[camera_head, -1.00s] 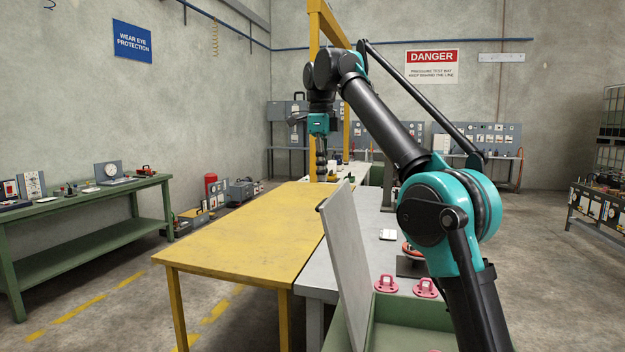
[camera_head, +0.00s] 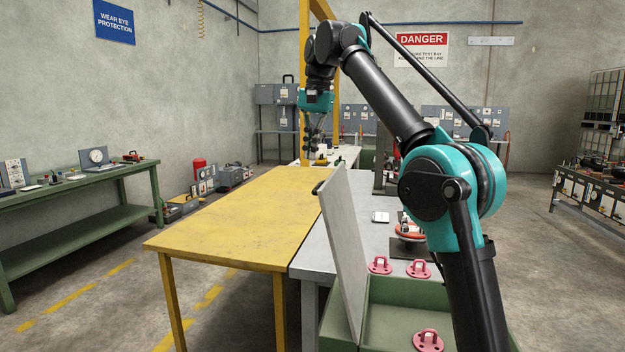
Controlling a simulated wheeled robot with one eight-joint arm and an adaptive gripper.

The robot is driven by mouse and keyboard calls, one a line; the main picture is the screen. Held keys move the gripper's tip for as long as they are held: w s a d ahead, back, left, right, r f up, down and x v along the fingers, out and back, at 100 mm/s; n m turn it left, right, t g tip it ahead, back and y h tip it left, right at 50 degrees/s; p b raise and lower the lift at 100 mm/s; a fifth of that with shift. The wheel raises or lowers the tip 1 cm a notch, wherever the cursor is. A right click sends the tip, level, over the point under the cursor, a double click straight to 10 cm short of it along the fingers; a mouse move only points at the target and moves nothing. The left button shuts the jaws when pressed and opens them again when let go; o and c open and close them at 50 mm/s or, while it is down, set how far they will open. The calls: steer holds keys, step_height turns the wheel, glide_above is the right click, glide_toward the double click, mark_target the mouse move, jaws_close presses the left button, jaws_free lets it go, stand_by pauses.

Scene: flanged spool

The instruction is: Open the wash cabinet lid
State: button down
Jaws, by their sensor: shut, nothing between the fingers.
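The wash cabinet (camera_head: 400,308) is a green open-topped box at the bottom of the view, right of centre. Its grey lid (camera_head: 345,255) stands up on the left side of the box, leaning a little to the left, with a dark handle at its top edge. The inside of the box shows, with a pink ringed fitting (camera_head: 428,340) in it. My arm hides the right part of the cabinet. My gripper (camera_head: 312,152) is raised well beyond the lid, apart from it, shut and empty.
A yellow table (camera_head: 235,215) stands left of the lid. A grey bench (camera_head: 375,205) behind the cabinet carries a white item (camera_head: 380,217) and a red-and-white part (camera_head: 408,229). A green workbench (camera_head: 85,200) is at far left. Floor between the tables is clear.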

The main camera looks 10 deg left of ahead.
mark_target(337, 179)
step_height(337, 179, down, 8)
steer(key=n+y, duration=0.2)
steer(key=n, duration=1.7)
steer(key=shift+w+d+f, duration=0.15)
steer(key=shift+w+d, duration=0.1)
steer(key=d+r, duration=0.1)
steer(key=d, duration=0.1)
steer(key=d+y, duration=0.1)
steer(key=d, duration=0.2)
steer(key=d+r+y, duration=0.1)
steer(key=d, duration=0.2)
steer(key=shift+d+r, duration=0.1)
steer(key=shift+r, duration=0.2)
